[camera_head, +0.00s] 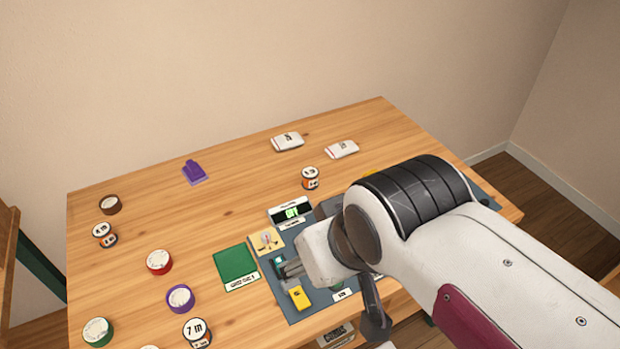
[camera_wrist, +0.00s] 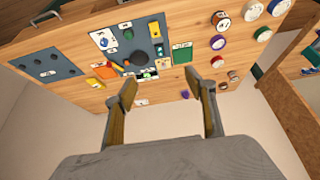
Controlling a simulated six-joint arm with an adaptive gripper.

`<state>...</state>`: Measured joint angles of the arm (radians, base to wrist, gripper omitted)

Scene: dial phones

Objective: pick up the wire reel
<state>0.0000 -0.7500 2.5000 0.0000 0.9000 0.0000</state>
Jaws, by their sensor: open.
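Several round reels or rolls lie on the left of the table in the head view. One labelled "4 m" (camera_head: 104,235) has an orange and dark side, and one labelled "7 m" (camera_head: 197,332) is near the front edge. A similar orange and white reel (camera_head: 310,178) stands behind the panel. I cannot tell which one the task means.
Brown (camera_head: 110,205), red (camera_head: 159,262), purple (camera_head: 180,298) and green (camera_head: 98,332) rolls lie at left. A green mat (camera_head: 235,264) adjoins the panel (camera_head: 318,306). A purple clip-like object (camera_head: 194,171) and two white packets (camera_head: 287,142) sit behind.

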